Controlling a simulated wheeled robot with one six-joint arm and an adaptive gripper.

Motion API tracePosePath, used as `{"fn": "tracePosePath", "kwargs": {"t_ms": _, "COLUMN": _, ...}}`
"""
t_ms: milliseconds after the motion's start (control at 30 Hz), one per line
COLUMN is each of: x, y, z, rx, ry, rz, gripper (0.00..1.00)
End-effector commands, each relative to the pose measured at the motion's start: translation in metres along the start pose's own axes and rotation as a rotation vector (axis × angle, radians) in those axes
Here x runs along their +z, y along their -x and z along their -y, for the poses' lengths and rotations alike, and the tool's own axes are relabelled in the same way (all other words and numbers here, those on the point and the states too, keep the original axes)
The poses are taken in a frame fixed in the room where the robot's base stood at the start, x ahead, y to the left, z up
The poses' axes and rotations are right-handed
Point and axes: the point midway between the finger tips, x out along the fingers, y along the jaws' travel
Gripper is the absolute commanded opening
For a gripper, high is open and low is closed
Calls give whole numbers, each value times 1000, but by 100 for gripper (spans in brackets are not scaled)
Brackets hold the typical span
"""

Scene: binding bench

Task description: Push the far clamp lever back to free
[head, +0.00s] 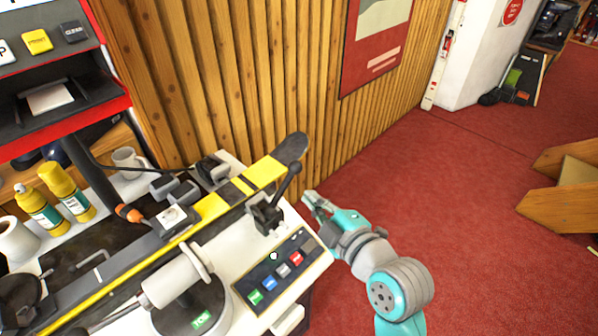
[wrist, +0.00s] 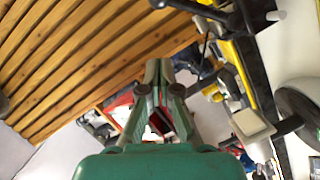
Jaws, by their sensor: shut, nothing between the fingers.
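The far clamp lever (head: 288,182) is a black arm with a round knob. It stands tilted up to the right from its black clamp base (head: 266,215), beside the yellow and black ski (head: 240,188). My gripper (head: 309,199) is shut and empty, just right of the lever and apart from it in the head view. In the wrist view my gripper's closed fingers (wrist: 158,75) point up the picture. A black lever-like bar (wrist: 200,12) crosses the top there, above and right of the fingertips.
The white bench (head: 232,272) carries a button panel (head: 283,268) in front of the clamp. A grey roller device (head: 178,280) stands at the near left, with yellow bottles (head: 65,190) behind. A slatted wood wall (head: 215,80) rises behind.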

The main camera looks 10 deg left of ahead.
Motion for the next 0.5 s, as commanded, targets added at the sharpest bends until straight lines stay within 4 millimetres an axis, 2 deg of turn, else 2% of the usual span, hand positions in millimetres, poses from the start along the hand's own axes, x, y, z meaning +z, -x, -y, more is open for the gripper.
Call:
{"fn": "tracePosePath", "kwargs": {"t_ms": 433, "x": -1, "y": -83, "z": 0, "rx": -1, "ry": 0, "rz": 0, "gripper": 0}}
{"fn": "tracePosePath", "kwargs": {"t_ms": 500, "x": 9, "y": -90, "z": -1, "rx": 0, "ry": -2, "rz": 2, "gripper": 0}}
